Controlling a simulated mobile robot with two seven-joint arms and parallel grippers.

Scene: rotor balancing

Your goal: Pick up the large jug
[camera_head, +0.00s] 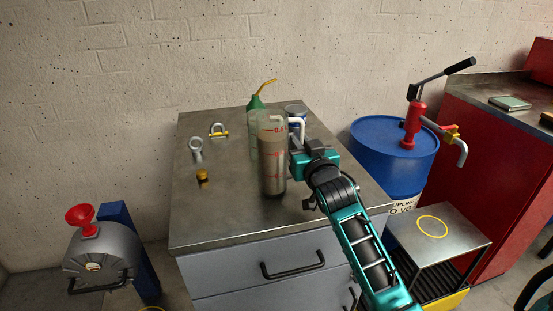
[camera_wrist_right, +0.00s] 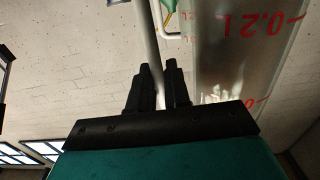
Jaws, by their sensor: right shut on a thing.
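A tall clear jug (camera_head: 272,165) with red volume marks and a pale handle stands upright over the middle of the metal-topped cabinet. It looks brownish-grey inside. My right gripper (camera_head: 298,160) is at its right side, shut on the handle. In the right wrist view the fingers (camera_wrist_right: 158,85) close around the pale handle bar (camera_wrist_right: 148,35), with the jug wall (camera_wrist_right: 235,55) and its 0.2 L mark beside them. Whether the jug's base touches the top is hard to tell. A second clear vessel (camera_head: 253,140) is partly hidden behind it. My left gripper is not in view.
A green can (camera_head: 256,103) with a yellow spout and a blue-topped tin (camera_head: 295,110) are behind the jug. Small metal fittings (camera_head: 196,148) lie at left on the cabinet top (camera_head: 215,220). A blue drum (camera_head: 385,150) with a pump stands right.

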